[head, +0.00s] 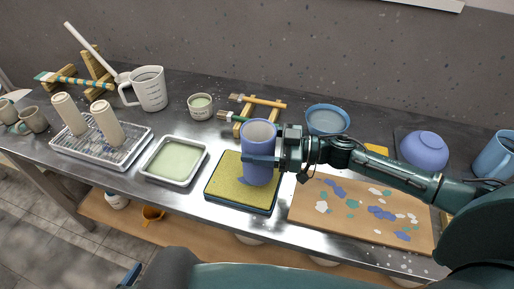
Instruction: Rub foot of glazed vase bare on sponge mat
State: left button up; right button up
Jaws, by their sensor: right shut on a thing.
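A blue-purple glazed vase (258,162) with a pale inside stands upright over the yellow sponge mat (223,180), which sits in a dark tray. My right gripper (262,160) comes in from the right and is shut on the vase's side. The vase's foot is over the right half of the mat. I cannot tell whether it touches the mat or hovers just above it. A bluish smear shows on the mat by the foot. The underside of the foot is hidden. My left gripper is not in view.
A tray of pale green glaze (173,162) lies left of the mat. Two unglazed vases (105,123) stand on a wire rack at left. A glaze-splattered board (335,227) lies at right under my arm. Brushes (262,101) and a blue bowl (327,120) stand behind.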

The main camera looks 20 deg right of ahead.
aim_at(257, 130)
jog(key=shift+r, duration=2.9)
